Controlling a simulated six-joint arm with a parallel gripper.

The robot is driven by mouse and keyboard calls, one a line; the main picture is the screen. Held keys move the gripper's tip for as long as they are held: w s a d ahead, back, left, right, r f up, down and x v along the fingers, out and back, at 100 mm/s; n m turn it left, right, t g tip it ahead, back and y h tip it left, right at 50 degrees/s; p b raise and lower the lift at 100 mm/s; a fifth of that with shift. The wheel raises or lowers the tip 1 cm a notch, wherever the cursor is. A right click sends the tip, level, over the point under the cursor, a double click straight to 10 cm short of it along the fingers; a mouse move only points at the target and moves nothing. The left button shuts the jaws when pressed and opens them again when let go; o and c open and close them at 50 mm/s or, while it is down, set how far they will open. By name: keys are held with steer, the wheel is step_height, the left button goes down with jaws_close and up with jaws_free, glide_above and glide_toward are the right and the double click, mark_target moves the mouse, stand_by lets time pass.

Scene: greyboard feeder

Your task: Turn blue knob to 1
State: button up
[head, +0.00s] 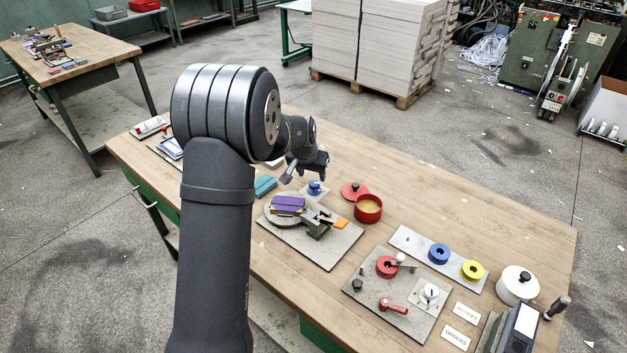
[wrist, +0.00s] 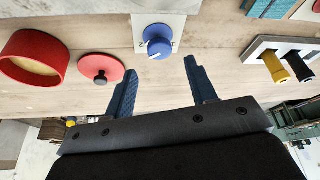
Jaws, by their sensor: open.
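The blue knob (wrist: 159,36) sits on a pale plate (wrist: 172,18) lying on the wooden table. A white pointer line shows on its face, and small marks beside it are too small to read surely. In the head view the blue knob (head: 315,187) is just below and right of my gripper (head: 305,176). In the wrist view my gripper (wrist: 160,66) is open and empty. The knob is ahead of the gap between its two fingers, apart from both.
A red pot (head: 368,209) and its red lid (head: 354,191) are right of the knob. A turntable with a purple block (head: 288,204) stands in front of it. Teal blocks (head: 265,186) lie to the left. A plate with blue and yellow rings (head: 455,268) is farther right.

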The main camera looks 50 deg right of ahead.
mark_target(315, 182)
steer(key=shift+x, duration=2.45)
steer(key=c, duration=1)
steer(key=shift+o, duration=0.2)
